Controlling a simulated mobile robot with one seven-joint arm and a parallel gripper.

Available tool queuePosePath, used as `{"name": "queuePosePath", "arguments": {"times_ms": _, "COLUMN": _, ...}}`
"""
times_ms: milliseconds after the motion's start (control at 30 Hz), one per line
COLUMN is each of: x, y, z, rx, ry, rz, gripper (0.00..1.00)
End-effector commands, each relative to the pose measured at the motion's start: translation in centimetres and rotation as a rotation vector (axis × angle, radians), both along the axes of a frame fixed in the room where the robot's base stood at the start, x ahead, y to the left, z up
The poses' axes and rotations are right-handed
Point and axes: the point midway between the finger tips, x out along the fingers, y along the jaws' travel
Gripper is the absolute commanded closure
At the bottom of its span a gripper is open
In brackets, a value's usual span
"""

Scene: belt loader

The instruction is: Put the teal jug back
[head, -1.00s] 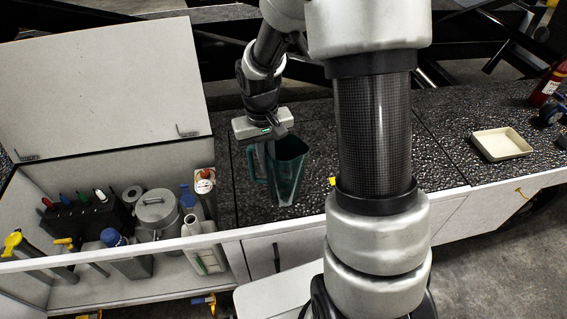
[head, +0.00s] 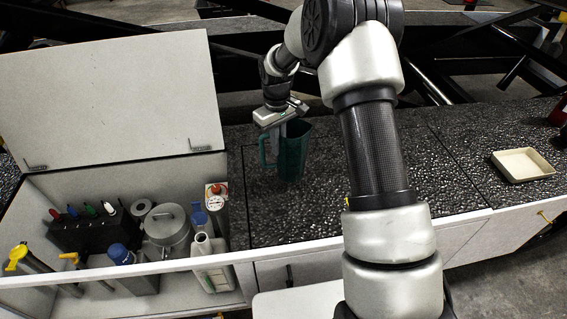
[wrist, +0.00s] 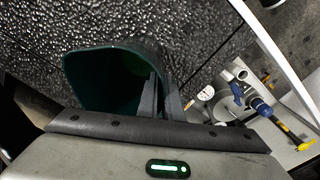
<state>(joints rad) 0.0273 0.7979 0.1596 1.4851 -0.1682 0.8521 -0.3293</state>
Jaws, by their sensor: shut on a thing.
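The teal jug (head: 291,152) is upright at the dark speckled counter (head: 330,215), right of the open bin. My gripper (head: 277,138) is shut on the jug's near-left side, by its rim and handle. In the wrist view the jug (wrist: 95,80) shows its open mouth, and my gripper's fingers (wrist: 155,98) are at its right wall. I cannot tell whether the jug's base touches the counter.
The open bin (head: 110,275) at left holds a grey lidded can (head: 166,232), a black rack of markers (head: 88,232), bottles and a gauge. Its raised lid (head: 105,95) stands behind. A cream tray (head: 522,165) sits at right. The counter between is clear.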

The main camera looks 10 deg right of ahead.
Motion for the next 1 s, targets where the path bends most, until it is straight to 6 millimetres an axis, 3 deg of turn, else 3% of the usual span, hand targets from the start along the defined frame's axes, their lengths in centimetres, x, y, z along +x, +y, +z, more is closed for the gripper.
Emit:
{"name": "queuePosePath", "arguments": {"times_ms": 467, "x": 0.0, "y": 0.0, "z": -5.2, "rx": -0.001, "ry": -0.002, "rz": -0.002, "gripper": 1.00}}
{"name": "queuePosePath", "arguments": {"times_ms": 833, "x": 0.1, "y": 0.0, "z": -5.8, "rx": 0.000, "ry": -0.004, "rz": -0.002, "gripper": 1.00}}
{"name": "queuePosePath", "arguments": {"times_ms": 967, "x": 0.0, "y": 0.0, "z": -5.7, "rx": 0.000, "ry": -0.001, "rz": -0.002, "gripper": 0.76}}
{"name": "queuePosePath", "arguments": {"times_ms": 1000, "x": 0.0, "y": 0.0, "z": -5.7, "rx": 0.000, "ry": -0.001, "rz": -0.002, "gripper": 0.75}}
